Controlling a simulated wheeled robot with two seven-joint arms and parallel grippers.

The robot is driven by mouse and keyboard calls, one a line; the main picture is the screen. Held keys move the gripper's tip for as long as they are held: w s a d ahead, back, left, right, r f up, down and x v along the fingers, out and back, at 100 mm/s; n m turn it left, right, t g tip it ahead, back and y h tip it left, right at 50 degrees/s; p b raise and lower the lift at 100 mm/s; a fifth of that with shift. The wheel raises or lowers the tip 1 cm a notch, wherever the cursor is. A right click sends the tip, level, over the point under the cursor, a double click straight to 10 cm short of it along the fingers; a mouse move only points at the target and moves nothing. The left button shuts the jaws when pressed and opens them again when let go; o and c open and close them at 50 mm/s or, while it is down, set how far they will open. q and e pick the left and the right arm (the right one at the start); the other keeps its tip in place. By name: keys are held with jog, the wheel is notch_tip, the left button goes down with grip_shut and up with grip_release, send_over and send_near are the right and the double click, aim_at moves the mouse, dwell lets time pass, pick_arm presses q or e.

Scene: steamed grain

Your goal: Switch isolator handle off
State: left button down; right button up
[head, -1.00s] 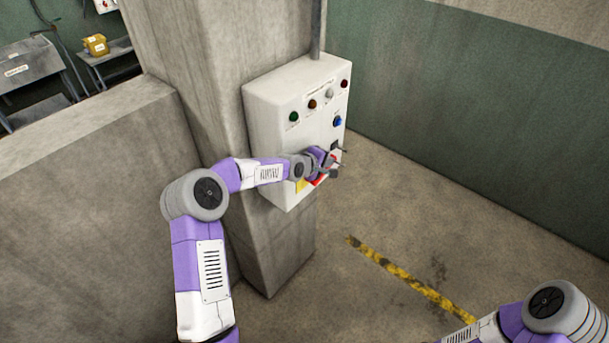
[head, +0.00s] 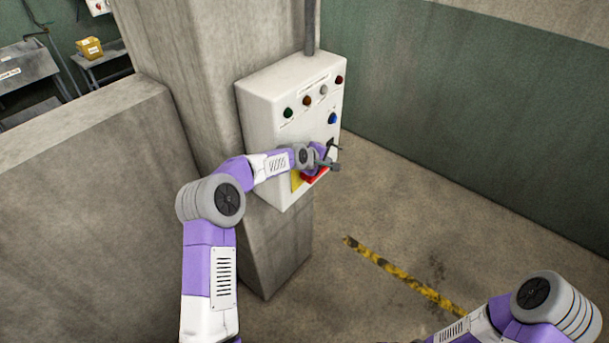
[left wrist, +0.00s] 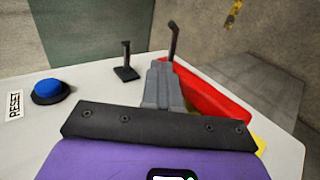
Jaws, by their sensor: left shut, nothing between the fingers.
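The white control box (head: 262,115) is mounted on a concrete pillar. A red handle (head: 315,175) sits low on its front over a yellow plate (head: 296,182). The red handle also shows in the left wrist view (left wrist: 210,92), right beside my fingers. My left gripper (head: 333,165) is shut and empty, close in front of the box at the red handle. Its grey fingers show in the left wrist view (left wrist: 162,85). I cannot tell whether they touch the handle. A dark upright rod (left wrist: 173,40) stands just beyond the fingertips. My right gripper is out of view.
A small black lever (left wrist: 125,65) stands on the panel beside the blue reset button (left wrist: 48,88). Several coloured lamps run along the box's upper front. A low concrete wall (head: 90,190) is at left. Floor with a yellow-black stripe (head: 400,273) is open at right.

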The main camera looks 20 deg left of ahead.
aim_at(325, 167)
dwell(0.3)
pick_arm(q)
notch_tip(325, 167, up, 5)
jog(key=shift+p, duration=1.25)
notch_tip(325, 167, up, 9)
jog(key=b, duration=0.1)
jog(key=shift+s, duration=0.25)
